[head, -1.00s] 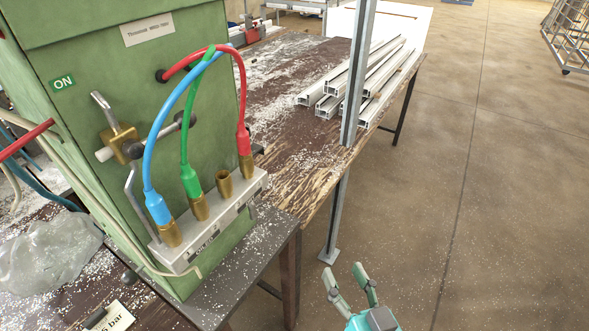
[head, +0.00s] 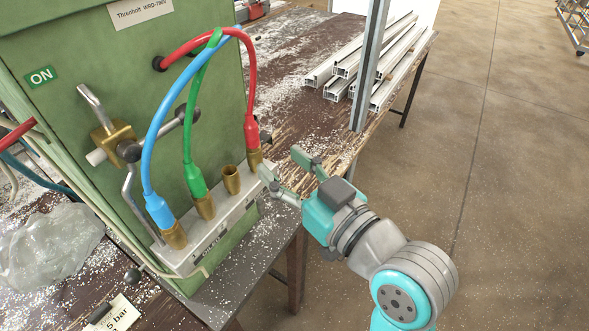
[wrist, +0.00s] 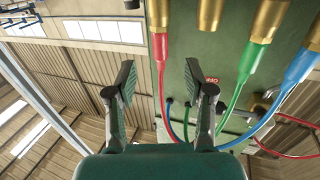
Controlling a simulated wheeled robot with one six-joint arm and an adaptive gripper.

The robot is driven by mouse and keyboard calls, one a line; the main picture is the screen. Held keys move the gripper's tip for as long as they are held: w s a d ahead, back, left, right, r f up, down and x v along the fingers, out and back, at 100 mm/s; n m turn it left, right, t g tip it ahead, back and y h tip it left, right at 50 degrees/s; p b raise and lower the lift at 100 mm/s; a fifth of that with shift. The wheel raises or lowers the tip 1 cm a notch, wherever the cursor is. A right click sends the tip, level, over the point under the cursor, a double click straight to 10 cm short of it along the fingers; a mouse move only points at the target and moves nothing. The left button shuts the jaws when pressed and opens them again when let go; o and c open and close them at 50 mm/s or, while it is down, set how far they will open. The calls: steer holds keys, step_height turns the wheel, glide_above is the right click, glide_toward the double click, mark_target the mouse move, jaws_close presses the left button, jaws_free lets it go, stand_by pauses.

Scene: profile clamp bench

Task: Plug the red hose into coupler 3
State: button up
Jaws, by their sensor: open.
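The red hose (head: 251,80) arches from the green cabinet, and its red end sits in the rightmost brass coupler (head: 254,158). The blue hose (head: 157,120) and green hose (head: 188,135) sit in the two left couplers. The second coupler from the right (head: 231,181) is empty. I cannot read the coupler numbers on the metal block (head: 222,229). My gripper (head: 283,163) is open and empty, just right of the red hose's end. In the wrist view the red hose (wrist: 162,80) appears between the open fingers of my gripper (wrist: 159,70); I cannot tell its depth.
The green cabinet (head: 80,60) stands behind the block, with a lever and brass valve (head: 112,140) on its front. A grey metal post (head: 371,65) and white profiles (head: 375,60) are at the bench's right. A clear plastic bag (head: 48,245) lies at left.

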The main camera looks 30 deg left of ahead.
mark_target(252, 119)
steer(key=x, duration=0.9)
jaws_close()
steer(key=shift+r, duration=2.1)
stand_by(0.9)
stand_by(0.5)
steer(key=d, duration=0.7)
steer(key=shift+s+d, duration=0.3)
steer(key=shift+d, duration=0.1)
stand_by(0.8)
steer(key=shift+s, duration=0.15)
stand_by(0.3)
